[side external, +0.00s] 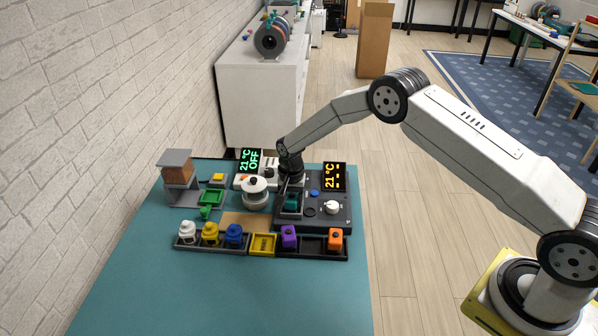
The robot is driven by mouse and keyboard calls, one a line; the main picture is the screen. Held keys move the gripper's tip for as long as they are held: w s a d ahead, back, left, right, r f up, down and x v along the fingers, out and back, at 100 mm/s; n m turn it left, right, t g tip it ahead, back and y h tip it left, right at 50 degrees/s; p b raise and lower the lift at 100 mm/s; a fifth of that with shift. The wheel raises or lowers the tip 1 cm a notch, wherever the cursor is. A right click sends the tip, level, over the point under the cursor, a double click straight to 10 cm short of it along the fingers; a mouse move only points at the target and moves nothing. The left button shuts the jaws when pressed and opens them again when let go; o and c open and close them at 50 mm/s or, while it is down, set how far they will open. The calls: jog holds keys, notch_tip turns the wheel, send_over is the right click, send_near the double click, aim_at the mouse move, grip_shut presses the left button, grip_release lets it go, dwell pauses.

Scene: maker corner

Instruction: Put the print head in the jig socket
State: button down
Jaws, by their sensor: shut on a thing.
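My gripper (291,189) points down over the left part of a dark panel (340,220), which looks like the jig. It is shut on a small teal block (291,204), apparently the print head. The block is at or just above the panel; I cannot tell whether it touches or sits in a socket. The fingers hide part of it. The panel also bears a blue button (315,193), a white knob (332,208) and an orange-lit display (334,177).
A dark rack (325,254) along the front holds purple (289,237) and orange (336,240) blocks; white, yellow and blue pieces stand left of it. A round white pot (256,194) is close left of my gripper. The teal table's front (230,300) is clear.

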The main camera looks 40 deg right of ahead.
jog(key=shift+f, duration=0.15)
jog(key=shift+c, duration=0.3)
grip_release()
jog(key=shift+r, duration=0.2)
jog(key=shift+r, duration=3.35)
